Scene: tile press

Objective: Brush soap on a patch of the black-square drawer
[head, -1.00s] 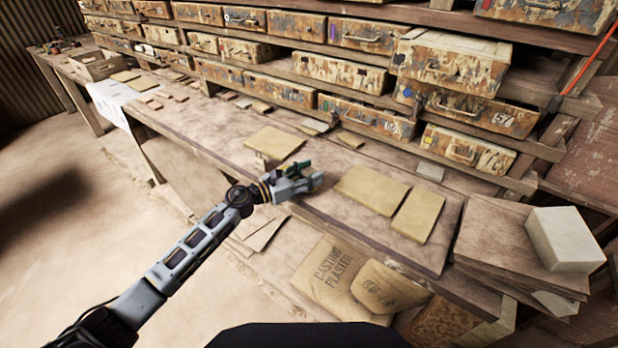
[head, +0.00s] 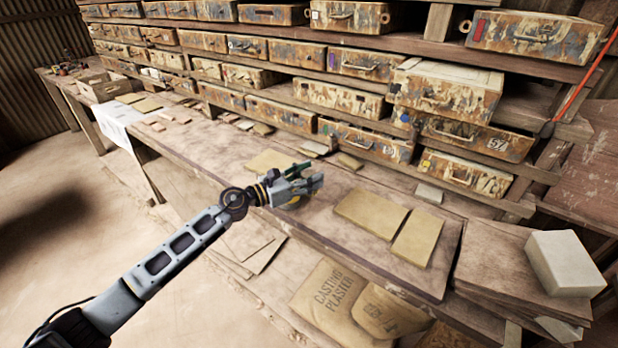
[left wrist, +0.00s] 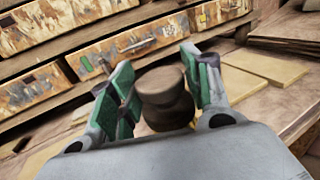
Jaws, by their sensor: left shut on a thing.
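My left gripper (head: 306,186) is held above the workbench (head: 330,225), in front of the drawer rack. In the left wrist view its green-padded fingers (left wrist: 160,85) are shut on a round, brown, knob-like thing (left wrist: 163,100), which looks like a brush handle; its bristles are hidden. Rusty, paint-worn drawers with small coloured marks fill the rack, such as one with a green mark (head: 365,138) and one with a yellow mark (head: 466,174). I cannot tell which drawer bears the black square. No soap can be made out for certain. My right gripper is not in view.
Two tan tiles (head: 371,212) (head: 417,238) lie on the bench right of the gripper. A pale block (head: 565,262) sits on stacked boards (head: 490,255) at right. A casting plaster sack (head: 328,298) lies below the bench front. Some drawers stick out of the rack.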

